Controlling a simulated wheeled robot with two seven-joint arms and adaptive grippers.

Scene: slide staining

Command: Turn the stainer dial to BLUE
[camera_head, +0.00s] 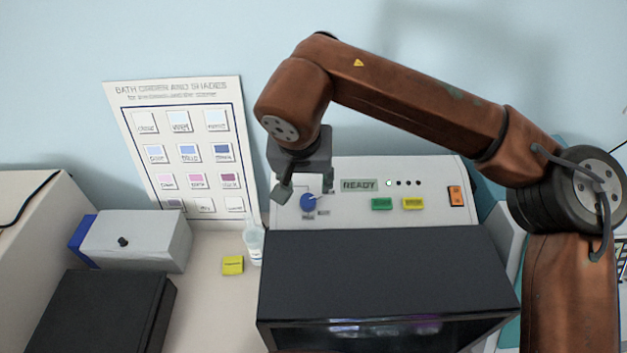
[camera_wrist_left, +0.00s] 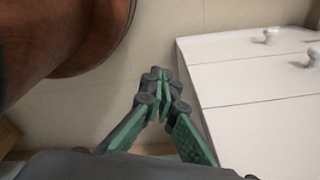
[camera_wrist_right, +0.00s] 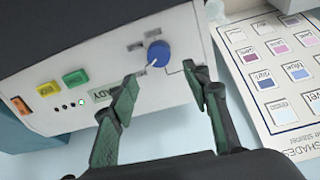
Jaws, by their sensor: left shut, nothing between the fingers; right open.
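The stainer (camera_head: 390,260) is a white and black machine with a sloped white panel. Its blue round dial (camera_head: 308,201) sits at the panel's left, with small labels around it too small to read. In the right wrist view the dial (camera_wrist_right: 158,53) shows a white pointer line. My right gripper (camera_head: 305,190) is open, with its fingers by the dial; in its wrist view the fingers (camera_wrist_right: 160,85) stand apart, the dial beyond them and in the gap between, not visibly touched. My left gripper (camera_wrist_left: 160,80) is shut and empty, over the floor beside a white cabinet, outside the head view.
The panel has a READY display (camera_head: 359,185), green (camera_head: 382,204) and yellow (camera_head: 413,203) buttons and an orange switch (camera_head: 455,195). A shade chart (camera_head: 185,100) stands behind. A bottle (camera_head: 254,243), yellow block (camera_head: 233,265), grey box (camera_head: 150,240) and black case (camera_head: 100,310) are left of the stainer.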

